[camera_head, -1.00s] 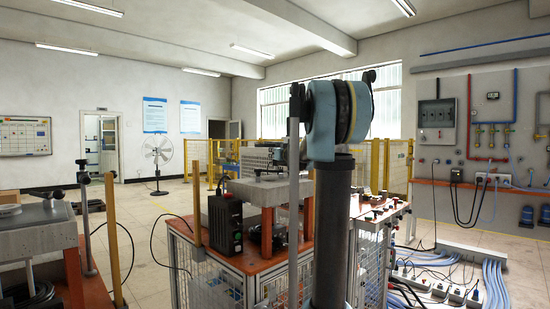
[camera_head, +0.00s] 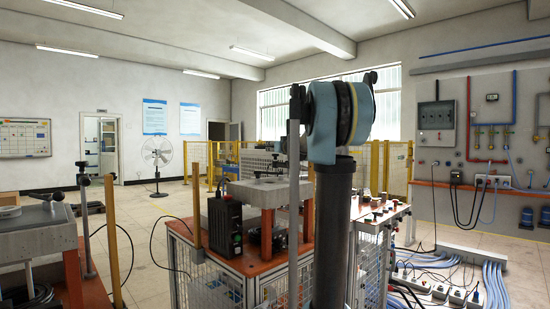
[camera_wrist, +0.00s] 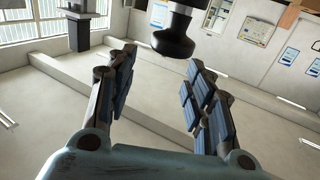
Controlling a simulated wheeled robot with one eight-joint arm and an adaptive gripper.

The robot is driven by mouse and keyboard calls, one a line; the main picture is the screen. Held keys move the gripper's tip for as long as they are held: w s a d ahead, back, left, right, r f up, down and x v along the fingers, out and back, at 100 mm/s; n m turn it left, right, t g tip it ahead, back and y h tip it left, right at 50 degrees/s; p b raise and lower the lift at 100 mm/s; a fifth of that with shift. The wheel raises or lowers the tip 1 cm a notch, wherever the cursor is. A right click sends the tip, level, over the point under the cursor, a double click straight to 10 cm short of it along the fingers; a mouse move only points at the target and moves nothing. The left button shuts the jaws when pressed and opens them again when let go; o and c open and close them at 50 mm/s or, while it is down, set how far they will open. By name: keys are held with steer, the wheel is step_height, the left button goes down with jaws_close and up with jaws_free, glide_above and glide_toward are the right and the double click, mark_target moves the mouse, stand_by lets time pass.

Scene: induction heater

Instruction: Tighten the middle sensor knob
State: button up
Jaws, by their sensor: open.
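My gripper (camera_wrist: 162,62) is open in the wrist view, with its two padded fingers spread apart and nothing between the pads. In the head view, the gripper is mostly hidden behind my own arm, above the grey block (camera_head: 262,193) on the middle workstation. The small dark parts on that block are too small to tell apart.
The head view shows a black box (camera_head: 224,225) on the middle workstation, a grey plate (camera_head: 38,235) on the left bench and a yellow post (camera_head: 113,240). Open floor lies between benches.

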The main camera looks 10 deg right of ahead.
step_height(320, 180, up, 6)
steer(key=shift+f, duration=0.1)
stand_by(0.6)
